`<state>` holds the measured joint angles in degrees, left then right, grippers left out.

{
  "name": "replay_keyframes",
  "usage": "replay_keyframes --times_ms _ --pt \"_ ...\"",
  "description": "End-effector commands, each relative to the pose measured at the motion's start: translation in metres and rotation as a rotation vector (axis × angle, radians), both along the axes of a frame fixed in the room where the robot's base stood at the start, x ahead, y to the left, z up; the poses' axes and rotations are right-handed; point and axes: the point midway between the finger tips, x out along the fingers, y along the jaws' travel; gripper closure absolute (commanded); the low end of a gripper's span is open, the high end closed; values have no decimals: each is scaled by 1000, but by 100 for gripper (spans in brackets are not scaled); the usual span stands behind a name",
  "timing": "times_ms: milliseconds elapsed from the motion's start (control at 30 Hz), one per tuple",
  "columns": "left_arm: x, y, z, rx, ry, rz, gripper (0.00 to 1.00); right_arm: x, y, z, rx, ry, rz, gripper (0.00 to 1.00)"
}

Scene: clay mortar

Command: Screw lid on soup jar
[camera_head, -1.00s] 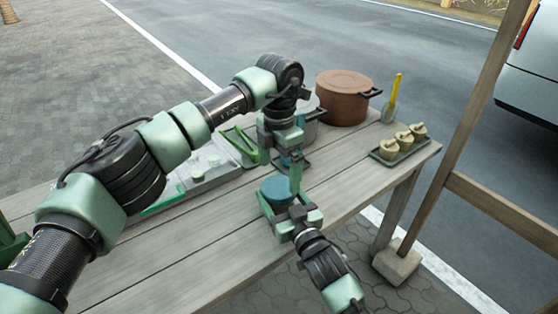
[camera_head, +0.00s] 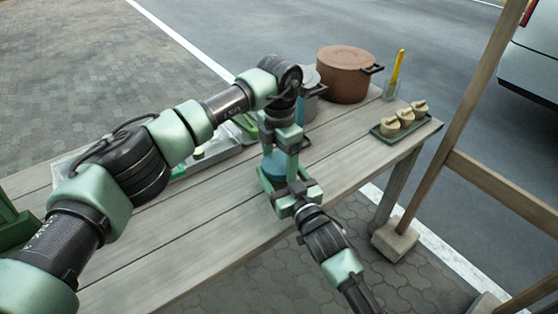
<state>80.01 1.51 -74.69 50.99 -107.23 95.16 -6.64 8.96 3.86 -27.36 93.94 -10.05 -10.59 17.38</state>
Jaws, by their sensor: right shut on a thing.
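The blue-teal soup jar (camera_head: 274,166) stands upright on the table near its front edge, mostly covered by my grippers. My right gripper (camera_head: 274,186) comes from the front and is shut around the jar low down. My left gripper (camera_head: 280,160) points down over the jar's top from above. Its fingers are apart on either side of the blue top; whether they press on it cannot be seen. I cannot make out the lid as a separate part from the jar.
A brown lidded pot (camera_head: 343,75) and a grey pot (camera_head: 308,95) stand at the back. The front left tabletop (camera_head: 170,240) is clear.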

Motion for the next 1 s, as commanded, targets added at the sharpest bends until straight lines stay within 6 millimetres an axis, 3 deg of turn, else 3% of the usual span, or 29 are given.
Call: replay_keyframes --times_ms 133,400,500,800,833,900,1000 --pt "0 0 1 1 -1 -59 70 0 0 1 1 -3 0 100" --pt "1 1 0 0 -2 -481 70 0 0 1 1 -3 0 100" --pt "1 1 0 1 -1 -565 70 0 0 1 1 -3 0 100" --pt "1 1 0 1 -1 -586 70 0 0 1 1 -3 1 100" --pt "1 1 0 1 -1 -586 16 0 0 1 1 -3 0 100" --pt "1 1 0 1 -1 -585 0 0 0 1 1 -3 0 100" --pt "0 1 0 1 0 -584 0 0 0 1 1 -3 0 100"
